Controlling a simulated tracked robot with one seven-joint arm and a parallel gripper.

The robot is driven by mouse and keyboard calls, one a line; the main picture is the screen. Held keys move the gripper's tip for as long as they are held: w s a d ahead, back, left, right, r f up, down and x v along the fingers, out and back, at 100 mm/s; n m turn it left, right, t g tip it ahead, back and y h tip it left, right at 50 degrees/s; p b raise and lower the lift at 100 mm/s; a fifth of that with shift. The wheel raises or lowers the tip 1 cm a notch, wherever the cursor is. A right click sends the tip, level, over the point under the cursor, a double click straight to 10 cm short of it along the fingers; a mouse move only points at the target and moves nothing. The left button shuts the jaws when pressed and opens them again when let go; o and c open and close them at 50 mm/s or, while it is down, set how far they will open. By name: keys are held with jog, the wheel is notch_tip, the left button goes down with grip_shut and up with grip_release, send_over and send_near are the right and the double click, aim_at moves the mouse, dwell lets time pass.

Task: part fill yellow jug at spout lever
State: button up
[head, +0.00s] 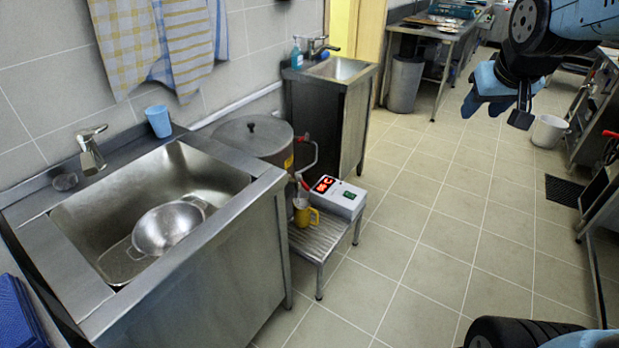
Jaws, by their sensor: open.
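The yellow jug (301,217) stands upright on a low metal stand (325,238) beside the big lidded stockpot (250,137). A small spout lever (300,181) with a red and pale part shows just above the jug, at the pot's side. I cannot tell the lever's exact setting or whether liquid is in the jug. My gripper (497,108) hangs at the upper right, open and empty, well apart from the jug and the pot.
A white box with red digits (341,197) sits beside the jug. A sink (115,206) holding a colander (168,228) is at the left; a blue cup (159,121) stands on its back edge. A second sink cabinet (329,125) stands behind the pot. The tiled floor is clear mid-right.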

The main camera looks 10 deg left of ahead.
jog(key=w+a+f+n+t+y, duration=0.1)
jog(key=w+a+f, duration=0.35)
jog(key=w, duration=0.35)
jog(key=w+a+f+n+t+y, duration=0.1)
jog(key=w+a+f+n, duration=0.1)
jog(key=w+a+f, duration=0.45)
jog(key=w+a+f+n+t+y, duration=0.15)
jog(key=w+f, duration=0.25)
jog(key=w, duration=0.5)
jog(key=w+a+f+n+y, duration=0.1)
jog(key=w+a+f+y, duration=0.15)
jog(key=a+f, duration=0.4)
jog(key=w+a+f+y, duration=0.1)
jog(key=w+a+f, duration=0.3)
jog(key=f, duration=0.5)
jog(key=t+y, duration=0.2)
jog(key=y, duration=0.2)
send_near(305, 185)
jog(key=w+d+r, duration=0.2)
jog(key=d+r, duration=0.1)
jog(key=r, duration=0.2)
jog(key=s+a+f+m+t, duration=0.1)
jog(key=s+f+m+t, duration=0.1)
jog(key=s+f, duration=0.35)
jog(key=x, duration=0.5)
jog(key=f+x, duration=0.1)
jog(key=x, duration=0.4)
jog(key=f+x, duration=0.1)
jog(key=x, duration=0.4)
